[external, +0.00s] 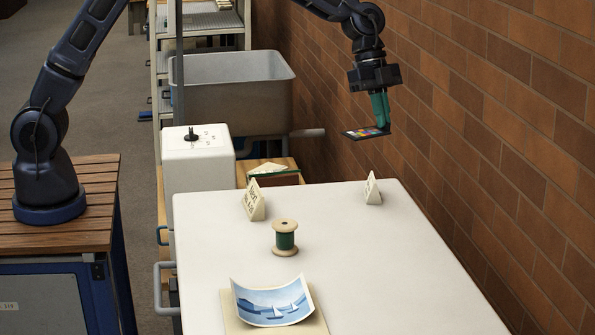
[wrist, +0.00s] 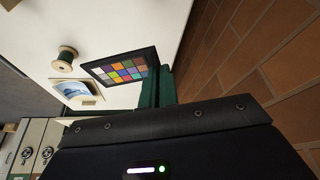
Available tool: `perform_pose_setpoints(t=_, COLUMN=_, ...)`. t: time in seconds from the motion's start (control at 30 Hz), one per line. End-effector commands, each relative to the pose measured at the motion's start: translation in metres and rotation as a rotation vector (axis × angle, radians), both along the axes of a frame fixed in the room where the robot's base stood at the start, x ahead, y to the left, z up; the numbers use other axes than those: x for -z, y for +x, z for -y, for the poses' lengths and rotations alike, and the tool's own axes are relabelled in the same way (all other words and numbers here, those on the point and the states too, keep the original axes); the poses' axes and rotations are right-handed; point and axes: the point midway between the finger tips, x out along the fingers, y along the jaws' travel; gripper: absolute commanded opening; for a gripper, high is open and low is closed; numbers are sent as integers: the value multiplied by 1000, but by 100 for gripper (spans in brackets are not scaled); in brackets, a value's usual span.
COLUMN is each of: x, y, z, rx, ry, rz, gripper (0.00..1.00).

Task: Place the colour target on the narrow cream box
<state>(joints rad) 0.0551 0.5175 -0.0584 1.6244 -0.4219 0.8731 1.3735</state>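The colour target (external: 363,133) is a dark flat card with a grid of coloured patches. In the external view it hangs in the air near the brick wall, beyond the white table. My gripper (external: 380,108) has green fingers pointing down, shut on one edge of the card. The wrist view shows the card (wrist: 122,70) face on, with the green fingers (wrist: 158,90) at its right edge. Upright box fronts with round fittings (wrist: 28,150) stand at the lower left of the wrist view, partly cut off. I cannot tell which is the narrow cream box.
A white block with a black knob (external: 198,160) and a grey bin (external: 235,95) stand behind. The brick wall (external: 490,120) bounds the right.

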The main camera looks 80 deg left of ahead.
Motion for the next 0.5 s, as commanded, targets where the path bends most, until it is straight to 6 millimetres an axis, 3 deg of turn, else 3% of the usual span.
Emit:
perform_pose_setpoints(t=0.03, x=6, y=9, z=-24, rx=-45, ry=1, rz=-3, gripper=0)
perform_pose_setpoints(t=0.2, x=21, y=33, z=-94, rx=-185, ry=4, rz=-5, gripper=0)
perform_pose_setpoints(t=0.5, x=49, y=57, z=-220, rx=-422, ry=7, rz=-9, gripper=0)
